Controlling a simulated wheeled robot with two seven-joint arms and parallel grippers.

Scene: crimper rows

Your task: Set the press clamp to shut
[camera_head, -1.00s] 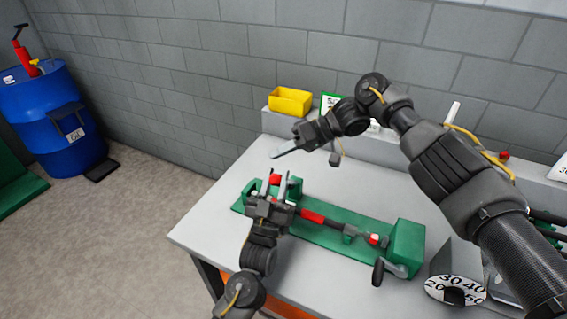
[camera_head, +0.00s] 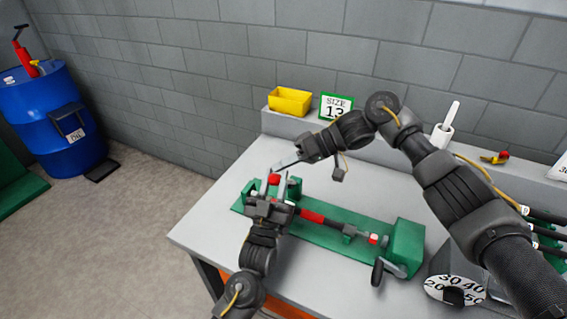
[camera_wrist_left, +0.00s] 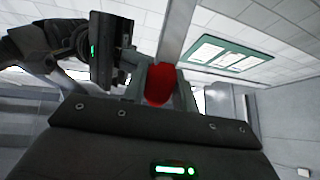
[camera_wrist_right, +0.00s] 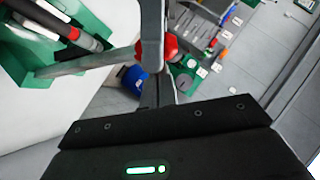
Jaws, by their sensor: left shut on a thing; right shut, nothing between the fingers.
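The press clamp's green base (camera_head: 330,232) lies along the bench, with a red-and-dark rod (camera_head: 312,216) on it. A red knob-like part (camera_head: 274,180) stands at its left end. My left gripper (camera_head: 273,184) is shut on this red part, which also shows between its fingers in the left wrist view (camera_wrist_left: 159,85). My right gripper (camera_head: 274,167) is shut and empty, its tips just above and very close to the red part. The red part shows behind its fingers in the right wrist view (camera_wrist_right: 171,45). Whether they touch is unclear.
A crank handle (camera_head: 378,271) sticks out at the green base's right end, beside a numbered dial (camera_head: 456,290). On the back ledge stand a yellow bin (camera_head: 290,101), a "SIZE 13" sign (camera_head: 336,106) and a white holder (camera_head: 442,135). The bench's left front is clear.

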